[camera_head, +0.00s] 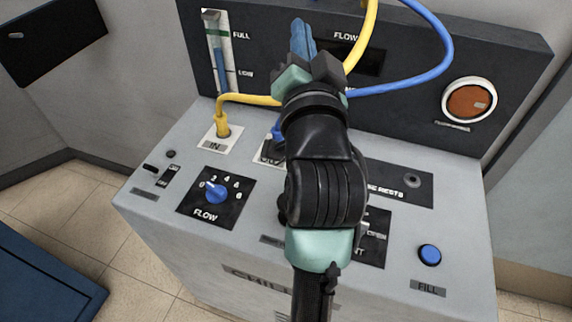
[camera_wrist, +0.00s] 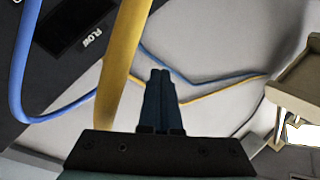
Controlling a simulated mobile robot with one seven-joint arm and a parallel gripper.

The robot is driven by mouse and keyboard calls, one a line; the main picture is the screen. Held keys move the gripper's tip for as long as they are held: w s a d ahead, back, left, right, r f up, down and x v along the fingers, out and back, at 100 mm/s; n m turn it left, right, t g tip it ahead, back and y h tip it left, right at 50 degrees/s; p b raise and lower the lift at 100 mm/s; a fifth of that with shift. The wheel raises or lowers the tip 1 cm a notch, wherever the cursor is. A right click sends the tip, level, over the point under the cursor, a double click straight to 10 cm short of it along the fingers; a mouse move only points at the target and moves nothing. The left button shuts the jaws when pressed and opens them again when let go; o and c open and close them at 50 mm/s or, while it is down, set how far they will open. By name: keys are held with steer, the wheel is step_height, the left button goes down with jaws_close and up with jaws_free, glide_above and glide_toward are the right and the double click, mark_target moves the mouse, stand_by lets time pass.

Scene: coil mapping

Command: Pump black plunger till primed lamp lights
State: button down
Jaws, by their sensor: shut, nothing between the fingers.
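My gripper (camera_head: 302,30) is raised over the back of the chiller console, with its blue fingers pointing up in front of the dark back panel. In the wrist view its fingers (camera_wrist: 160,76) are together, with nothing between them. I cannot pick out a black plunger; my arm covers the middle of the console top. I see no lamp with a readable primed label. A round orange-brown disc in a pale ring (camera_head: 470,101) is on the back panel at right, its label unreadable. It does not look lit.
A yellow hose (camera_head: 245,99) and a blue hose (camera_head: 405,88) loop close around my gripper. The console also has a blue FLOW knob (camera_head: 216,193), a blue FILL button (camera_head: 429,254) and a level gauge (camera_head: 222,65). The console's front left top is clear of my arm.

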step_height(320, 180, down, 4)
steer(key=w+d+m+g+p, duration=0.15)
steer(key=m+g+p, duration=0.4)
steer(key=p, duration=1.05)
steer(key=s+a+f+m+g+y+p, duration=0.1)
steer(key=s+f+m+g+p, duration=0.2)
steer(key=p, duration=0.8)
steer(key=s+a+f+m+g+y+p, duration=0.1)
steer(key=s+f+m+g+p, duration=0.2)
steer(key=s+m+p, duration=0.4)
steer(key=s+f+p, duration=0.1)
steer(key=s+p, duration=0.1)
steer(key=p, duration=0.2)
steer(key=shift+a+f, duration=0.1)
step_height(320, 180, down, 8)
steer(key=b, duration=0.8)
steer(key=shift+r, duration=0.25)
steer(key=shift+f+b, duration=0.35)
steer(key=shift+f, duration=0.15)
